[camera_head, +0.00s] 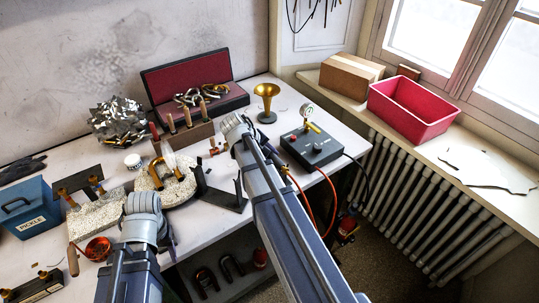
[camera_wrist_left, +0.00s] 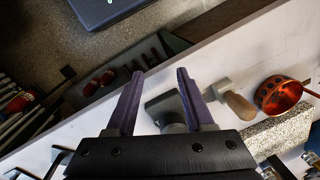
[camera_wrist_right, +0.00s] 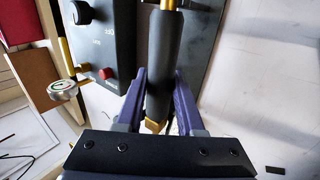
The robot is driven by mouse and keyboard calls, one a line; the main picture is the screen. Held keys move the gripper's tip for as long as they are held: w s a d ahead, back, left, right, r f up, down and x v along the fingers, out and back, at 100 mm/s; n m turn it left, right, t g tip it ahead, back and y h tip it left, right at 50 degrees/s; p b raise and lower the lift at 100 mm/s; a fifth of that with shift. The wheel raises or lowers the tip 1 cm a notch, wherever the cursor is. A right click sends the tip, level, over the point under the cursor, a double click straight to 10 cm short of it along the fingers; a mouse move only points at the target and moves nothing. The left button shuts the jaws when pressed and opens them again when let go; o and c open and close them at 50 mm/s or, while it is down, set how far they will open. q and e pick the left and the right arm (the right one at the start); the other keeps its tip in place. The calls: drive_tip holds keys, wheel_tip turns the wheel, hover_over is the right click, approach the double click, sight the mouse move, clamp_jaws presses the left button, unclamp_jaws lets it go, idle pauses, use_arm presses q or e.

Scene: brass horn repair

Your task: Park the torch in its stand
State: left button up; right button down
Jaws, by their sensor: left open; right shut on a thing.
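My right gripper (camera_wrist_right: 158,100) is shut on the torch (camera_wrist_right: 160,65), a dark cylindrical handle with brass ends. In the head view my right gripper (camera_head: 233,128) is at the back of the bench, left of the black control box (camera_head: 310,147); the arm hides most of the torch. A black bracket with an upright (camera_head: 230,200), possibly the torch stand, is on the bench left of my right arm. In the head view my left gripper (camera_head: 143,203) is near the front.
An orange hose (camera_head: 303,195) runs off the bench's right edge. Soldering blocks (camera_head: 100,213), a blue pickle box (camera_head: 28,207) and a copper-coloured pan (camera_head: 98,249) crowd the left.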

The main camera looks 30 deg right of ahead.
drive_tip(key=shift+f, duration=0.1)
drive_tip(key=shift+c, duration=2.2)
unclamp_jaws()
drive_tip(key=shift+o, duration=0.3)
drive_tip(key=o, duration=0.4)
wheel_tip(320, 180, up, 8)
drive_tip(key=p, duration=0.8)
